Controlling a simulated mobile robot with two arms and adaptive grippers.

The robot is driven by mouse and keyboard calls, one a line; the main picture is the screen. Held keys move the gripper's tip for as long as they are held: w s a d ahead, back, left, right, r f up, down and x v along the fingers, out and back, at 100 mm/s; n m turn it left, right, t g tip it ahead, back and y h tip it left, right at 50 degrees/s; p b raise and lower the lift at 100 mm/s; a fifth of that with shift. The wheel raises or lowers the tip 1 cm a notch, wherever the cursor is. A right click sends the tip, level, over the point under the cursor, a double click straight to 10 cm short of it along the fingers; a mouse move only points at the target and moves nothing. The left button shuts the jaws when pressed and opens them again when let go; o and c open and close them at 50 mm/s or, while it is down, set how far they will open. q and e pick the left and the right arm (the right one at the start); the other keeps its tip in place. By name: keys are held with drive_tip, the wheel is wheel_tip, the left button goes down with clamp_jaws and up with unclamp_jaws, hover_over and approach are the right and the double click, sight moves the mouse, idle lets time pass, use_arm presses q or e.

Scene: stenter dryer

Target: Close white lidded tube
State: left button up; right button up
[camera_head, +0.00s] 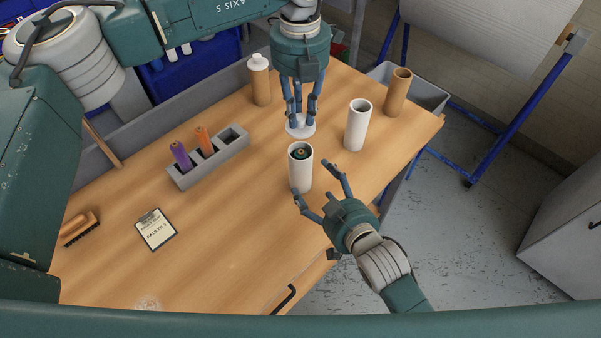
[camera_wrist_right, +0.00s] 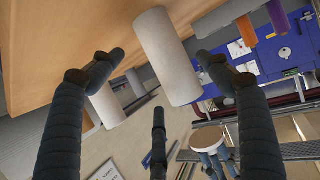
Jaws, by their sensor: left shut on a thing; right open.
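The open white tube (camera_head: 300,168) stands upright on the table, with a dark green item visible inside its top. A round white lid (camera_head: 300,127) is held by my left gripper (camera_head: 301,106), which is shut on it from above, just behind the tube. My right gripper (camera_head: 313,181) is open in front of the tube, with its fingers spread towards it. In the right wrist view the tube (camera_wrist_right: 166,55) lies between the open fingers, which look apart from it. The lid (camera_wrist_right: 207,138) shows there too.
Another open white tube (camera_head: 357,126) and a brown tube (camera_head: 397,93) stand to the right. A brown tube with white lid (camera_head: 260,82) stands behind. A grey rack (camera_head: 208,171) holds purple and orange items. A card (camera_head: 156,229) and a brush (camera_head: 78,227) lie left.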

sight(301, 129)
use_arm(q)
drive_tip(key=shift+w, duration=0.1)
use_arm(e)
drive_tip(key=x, duration=0.9)
drive_tip(key=shift+f, duration=0.1)
drive_tip(key=c, duration=1.5)
use_arm(q)
drive_tip(key=shift+f, duration=2.55)
use_arm(e)
drive_tip(key=shift+c, duration=0.2)
